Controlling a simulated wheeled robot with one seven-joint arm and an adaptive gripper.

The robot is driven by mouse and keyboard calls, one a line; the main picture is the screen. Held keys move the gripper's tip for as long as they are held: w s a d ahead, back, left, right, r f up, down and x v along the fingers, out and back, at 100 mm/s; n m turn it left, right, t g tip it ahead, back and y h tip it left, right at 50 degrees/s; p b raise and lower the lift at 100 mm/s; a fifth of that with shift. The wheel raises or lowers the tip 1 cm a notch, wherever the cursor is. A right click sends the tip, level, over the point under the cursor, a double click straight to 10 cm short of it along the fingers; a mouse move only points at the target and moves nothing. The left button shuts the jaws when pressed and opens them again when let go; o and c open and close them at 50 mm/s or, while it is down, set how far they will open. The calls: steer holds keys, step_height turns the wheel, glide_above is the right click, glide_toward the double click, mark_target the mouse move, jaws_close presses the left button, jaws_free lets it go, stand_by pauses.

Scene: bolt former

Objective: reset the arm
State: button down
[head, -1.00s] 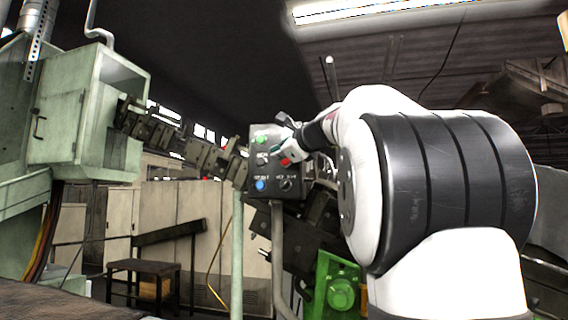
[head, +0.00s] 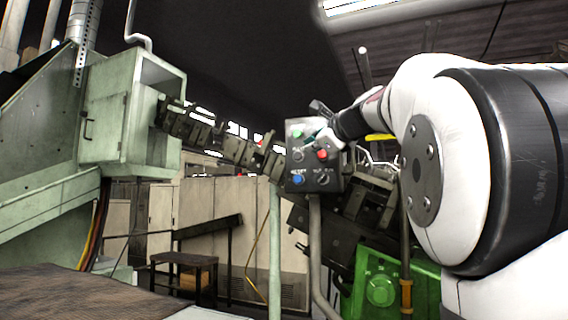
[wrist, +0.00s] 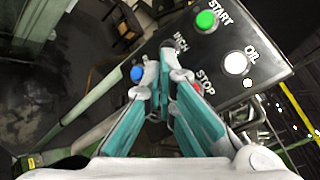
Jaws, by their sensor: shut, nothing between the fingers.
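The grey control box (head: 328,183) stands on a post at the centre of the head view, with green, red and blue buttons and a dark knob. In the wrist view, its face (wrist: 222,45) carries the green START button (wrist: 205,20), the white OIL button (wrist: 236,62), the partly hidden red STOP button (wrist: 196,86) and a blue button (wrist: 137,73). My gripper (wrist: 165,55) is shut and empty, its teal fingers in front of the box face.
A pale green machine cabinet (head: 105,115) stands at left, with a dark linked conveyor (head: 215,138) running to behind the box. A green machine part (head: 380,285) is below right. A small dark table (head: 183,262) stands behind. A brown surface (head: 90,292) fills the lower left.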

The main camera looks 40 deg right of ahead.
steer(key=shift+a, duration=0.1)
steer(key=s+a+f+n+g+y, duration=0.2)
steer(key=s+a+f+n+g, duration=0.15)
steer(key=a+f+n, duration=0.55)
steer(key=s+a+f+n+g+y, duration=0.25)
steer(key=s+a+f+n, duration=0.2)
steer(key=a+f, duration=0.85)
steer(key=s+a+f+n+g, duration=0.2)
steer(key=s+a+f+n, duration=0.2)
steer(key=s+f+n, duration=0.3)
steer(key=s+a+f+n+g, duration=0.3)
steer(key=s+a+f+n, duration=0.2)
steer(key=f, duration=0.9)
steer(key=s+n, duration=0.3)
steer(key=s, duration=0.2)
steer(key=shift+s+f, duration=0.25)
steer(key=shift+s, duration=0.15)
steer(key=shift+n, duration=0.25)
